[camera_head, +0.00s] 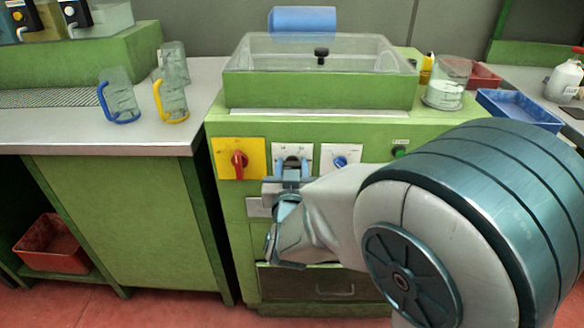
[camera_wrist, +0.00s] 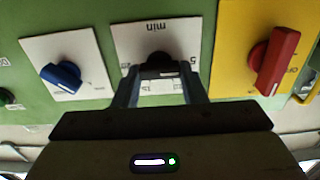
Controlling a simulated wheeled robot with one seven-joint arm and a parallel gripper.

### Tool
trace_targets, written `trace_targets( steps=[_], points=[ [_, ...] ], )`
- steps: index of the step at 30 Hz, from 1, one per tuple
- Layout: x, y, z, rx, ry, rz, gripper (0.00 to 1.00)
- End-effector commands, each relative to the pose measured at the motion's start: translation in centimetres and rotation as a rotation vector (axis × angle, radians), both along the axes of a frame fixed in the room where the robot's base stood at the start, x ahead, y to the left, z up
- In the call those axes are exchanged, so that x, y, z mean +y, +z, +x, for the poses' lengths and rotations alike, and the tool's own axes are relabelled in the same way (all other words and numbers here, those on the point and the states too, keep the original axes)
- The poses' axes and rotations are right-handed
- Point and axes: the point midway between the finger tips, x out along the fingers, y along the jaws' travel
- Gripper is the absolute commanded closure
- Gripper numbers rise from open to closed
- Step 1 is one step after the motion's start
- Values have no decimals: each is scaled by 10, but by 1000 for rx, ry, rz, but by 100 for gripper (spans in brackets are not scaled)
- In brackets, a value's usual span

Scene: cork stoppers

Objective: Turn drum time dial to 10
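The drum time dial is a dark knob (camera_wrist: 158,60) on a white plate marked "min" (camera_wrist: 185,35). The plate is the middle one of three on the green machine's front, and it also shows in the head view (camera_head: 305,151). My gripper (camera_wrist: 160,76) is right in front of the dial, its two fingers apart, one on each side of the knob in the wrist view. I see no clear contact with the knob. The knob's pointer and most of the scale are hidden or too small to read.
A red switch on a yellow plate (camera_head: 225,160) is left of the dial in the head view. A blue knob (camera_head: 341,161) and a green button (camera_head: 399,151) are to its right. A clear-lidded green basin (camera_head: 320,92) is above. Glass mugs (camera_head: 120,100) stand on the left counter.

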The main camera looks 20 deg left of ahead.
Motion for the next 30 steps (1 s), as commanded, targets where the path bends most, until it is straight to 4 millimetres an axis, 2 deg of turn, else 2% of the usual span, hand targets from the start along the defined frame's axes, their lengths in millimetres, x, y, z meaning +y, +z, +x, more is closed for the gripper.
trace_targets(
  steps=[8,14,30],
  points=[
    [-1,-1,0,4,-1,15,85],
    [-2,-3,0,21,-2,88,85],
    [-4,-7,1,128,-2,543,85]
  ],
)
